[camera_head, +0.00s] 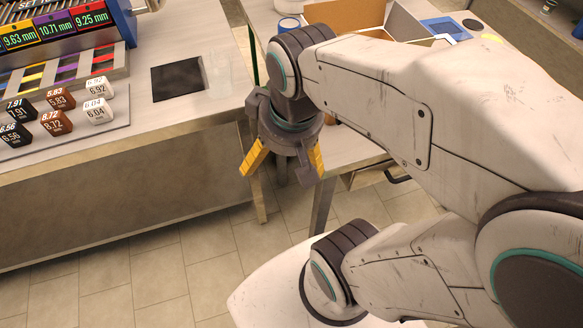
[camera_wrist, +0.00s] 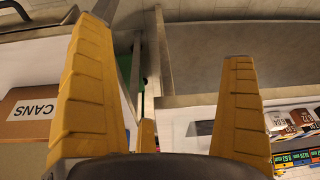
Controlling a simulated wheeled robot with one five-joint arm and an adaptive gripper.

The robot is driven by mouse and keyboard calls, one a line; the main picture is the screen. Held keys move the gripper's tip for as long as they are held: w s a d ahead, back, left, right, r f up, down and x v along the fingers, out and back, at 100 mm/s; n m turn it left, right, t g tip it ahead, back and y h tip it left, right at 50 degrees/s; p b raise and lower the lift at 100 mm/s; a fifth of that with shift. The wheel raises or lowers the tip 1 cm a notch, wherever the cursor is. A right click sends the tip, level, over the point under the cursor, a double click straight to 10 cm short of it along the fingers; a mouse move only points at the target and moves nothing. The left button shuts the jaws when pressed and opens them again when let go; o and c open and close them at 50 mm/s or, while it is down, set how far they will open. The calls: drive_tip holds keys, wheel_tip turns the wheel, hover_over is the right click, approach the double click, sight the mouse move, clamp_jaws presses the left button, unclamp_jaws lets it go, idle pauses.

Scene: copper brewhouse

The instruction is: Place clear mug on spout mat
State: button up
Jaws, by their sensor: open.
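My gripper (camera_head: 283,163) hangs with its yellow fingers apart and empty, over the gap between the left counter and the right table. The wrist view also shows the fingers (camera_wrist: 165,45) spread with nothing held between them. A dark square (camera_head: 177,80) lies flat on the left counter, left of my gripper; it may be the spout mat. A part of the dark patch (camera_wrist: 203,127) shows in the wrist view beside the right finger. My arm hides much of the right table.
Several numbered cubes (camera_head: 58,97) stand on a board at the left, before a rack with lit size labels (camera_head: 55,27).

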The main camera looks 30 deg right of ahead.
drive_tip(key=shift+s+f, duration=0.5)
drive_tip(key=shift+s, duration=0.3)
drive_tip(key=shift+s+f, duration=0.5)
drive_tip(key=shift+s, duration=0.3)
drive_tip(key=shift+r, duration=0.1)
drive_tip(key=w+p+v, duration=0.3)
drive_tip(key=p+v, duration=0.8)
drive_tip(key=v, duration=0.1)
drive_tip(key=shift+r+t+p, duration=0.3)
drive_tip(key=shift+r+p, duration=0.05)
drive_tip(key=shift+r, duration=0.25)
drive_tip(key=shift+s, duration=0.15)
